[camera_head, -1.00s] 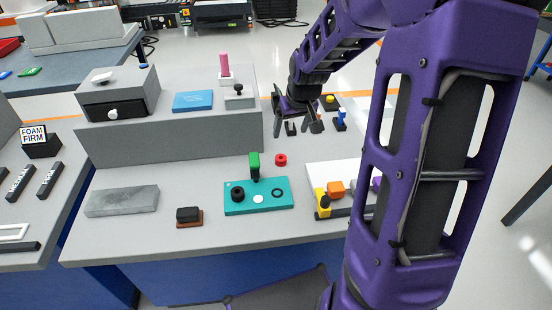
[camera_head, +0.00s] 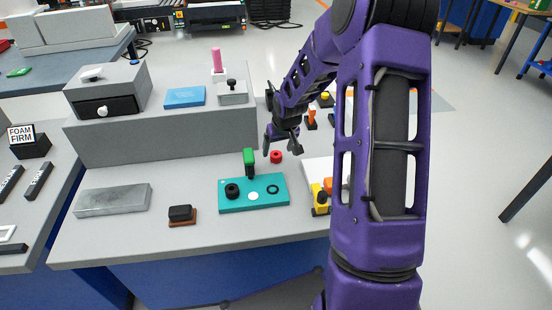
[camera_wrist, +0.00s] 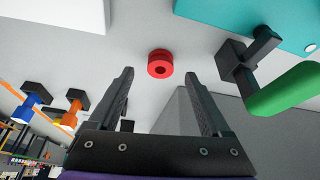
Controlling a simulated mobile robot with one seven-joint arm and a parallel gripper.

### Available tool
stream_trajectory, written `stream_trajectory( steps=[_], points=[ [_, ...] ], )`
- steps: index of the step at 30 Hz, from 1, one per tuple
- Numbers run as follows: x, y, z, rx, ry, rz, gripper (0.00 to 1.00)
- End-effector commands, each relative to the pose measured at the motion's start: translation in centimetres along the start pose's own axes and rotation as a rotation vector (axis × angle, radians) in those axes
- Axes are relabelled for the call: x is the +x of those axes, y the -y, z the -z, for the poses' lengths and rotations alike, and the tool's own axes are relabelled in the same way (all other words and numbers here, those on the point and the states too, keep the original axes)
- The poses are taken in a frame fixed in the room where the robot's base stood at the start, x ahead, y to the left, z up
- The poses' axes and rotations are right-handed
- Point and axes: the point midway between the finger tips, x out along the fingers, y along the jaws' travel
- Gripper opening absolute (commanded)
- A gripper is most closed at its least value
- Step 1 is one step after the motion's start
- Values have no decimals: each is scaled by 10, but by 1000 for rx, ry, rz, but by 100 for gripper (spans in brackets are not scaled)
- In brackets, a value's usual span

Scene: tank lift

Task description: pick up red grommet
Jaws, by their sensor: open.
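The red grommet (camera_head: 276,157) is a small red ring-shaped piece with a dark hole. It rests on the grey bench top behind the teal plate. In the wrist view the red grommet (camera_wrist: 160,64) appears beyond the fingertips, roughly centred between them. My gripper (camera_head: 282,150) is open and empty, just above and close beside the grommet in the head view. In the wrist view my gripper (camera_wrist: 160,75) shows both dark fingers spread apart, with nothing between them. The grommet is not touched in the wrist view.
The teal plate (camera_head: 212,205) carries a black ring and a green-handled clamp (camera_head: 249,160) close to the grommet. A grey raised block (camera_head: 165,140) stands behind left. A white board (camera_head: 318,170) with coloured pieces lies right. Orange and blue items (camera_wrist: 75,110) show in the wrist view.

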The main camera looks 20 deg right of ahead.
Motion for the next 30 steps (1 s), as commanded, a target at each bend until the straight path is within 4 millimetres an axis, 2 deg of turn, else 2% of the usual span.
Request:
stream_trajectory(
  steps=[1,5,14,27,30],
  points=[
    [11,1,0,0,1,2,82],
    [25,1,1,-1,1,1,82],
    [28,0,2,1,-1,0,82],
    [28,0,1,0,-1,0,3],
    [28,0,1,0,-1,0,0]
  ],
)
